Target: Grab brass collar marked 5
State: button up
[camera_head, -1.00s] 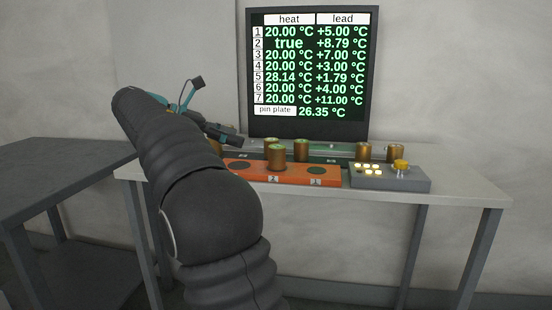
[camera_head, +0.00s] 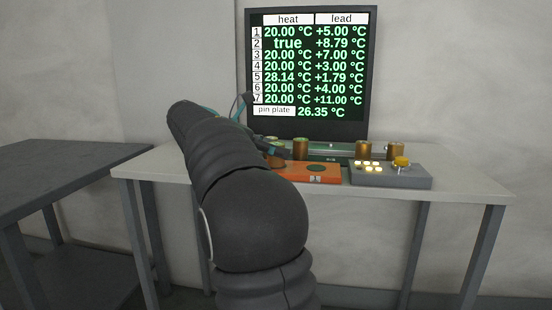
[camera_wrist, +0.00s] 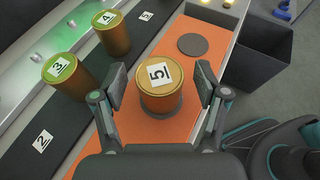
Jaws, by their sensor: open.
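The brass collar marked 5 (camera_wrist: 160,88) stands upright on the orange plate in the wrist view, its label facing up. My gripper (camera_wrist: 161,88) is open, with one finger on each side of the collar; a gap shows at both sides. In the head view my arm hides most of this collar and much of my gripper.
Brass collars marked 3 (camera_wrist: 65,77) and 4 (camera_wrist: 111,34) stand on the dark strip left of the orange plate (camera_wrist: 207,69). A dark bin (camera_wrist: 262,55) is at the right. A grey button box (camera_head: 391,175) and a screen (camera_head: 310,65) are on the table (camera_head: 455,185).

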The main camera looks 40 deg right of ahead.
jog(key=shift+d, duration=0.1)
jog(key=c, duration=1.3)
jog(key=shift+c, duration=0.3)
jog(key=shift+r, duration=0.1)
